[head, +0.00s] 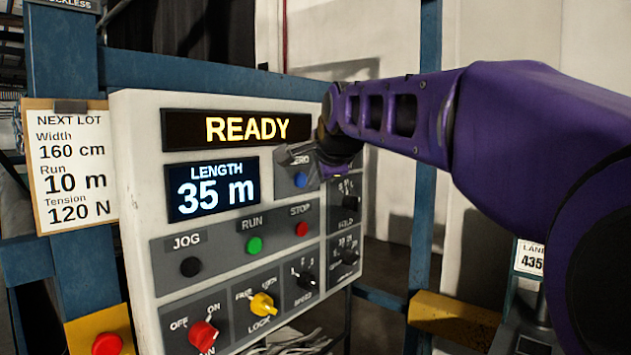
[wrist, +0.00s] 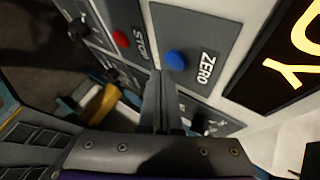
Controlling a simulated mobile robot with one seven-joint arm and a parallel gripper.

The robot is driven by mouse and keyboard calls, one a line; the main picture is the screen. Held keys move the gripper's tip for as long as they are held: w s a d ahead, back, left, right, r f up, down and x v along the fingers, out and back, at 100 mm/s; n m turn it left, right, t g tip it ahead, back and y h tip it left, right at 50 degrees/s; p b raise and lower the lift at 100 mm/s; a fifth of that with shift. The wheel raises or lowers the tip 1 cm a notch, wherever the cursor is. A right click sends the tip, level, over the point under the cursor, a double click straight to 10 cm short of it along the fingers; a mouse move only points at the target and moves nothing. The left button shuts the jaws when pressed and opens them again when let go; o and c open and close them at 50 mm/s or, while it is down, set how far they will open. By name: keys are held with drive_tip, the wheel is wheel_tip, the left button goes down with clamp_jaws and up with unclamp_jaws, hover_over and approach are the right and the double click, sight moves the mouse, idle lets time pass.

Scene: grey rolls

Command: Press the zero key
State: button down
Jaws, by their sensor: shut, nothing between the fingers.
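The zero key is a round blue button (head: 300,180) on a grey plate at the upper right of the white control panel (head: 135,150). Its "ZERO" label is partly covered by my gripper (head: 287,157) in the head view. In the wrist view the blue button (wrist: 177,60) and its label are in plain sight. My gripper (wrist: 160,77) is shut and empty, its fingertips close to the button and slightly to its lower left in that view. They appear apart from the button; the depth gap is hard to tell. The panel displays read "READY" (head: 246,129) and "LENGTH 35 m" (head: 212,188).
Nearby are the red STOP button (head: 301,229), green RUN button (head: 254,245) and black JOG button (head: 190,266). Below are a yellow LOCK knob (head: 263,304) and red ON/OFF knob (head: 203,335). A blue frame stands behind.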

drive_tip(key=shift+a, duration=0.1)
idle(0.3)
drive_tip(key=shift+w+a, duration=0.25)
drive_tip(key=shift+w+a, duration=0.3)
drive_tip(key=shift+a, duration=0.05)
idle(0.8)
drive_tip(key=shift+s+d, duration=0.55)
drive_tip(key=shift+d, duration=0.1)
drive_tip(key=shift+s+d+r+b, duration=0.1)
drive_tip(key=shift+s+d+b, duration=0.55)
drive_tip(key=shift+s+d, duration=0.3)
drive_tip(key=shift+s+d+r+b, duration=0.1)
drive_tip(key=shift+s+d+b, duration=0.55)
drive_tip(key=shift+d, duration=0.35)
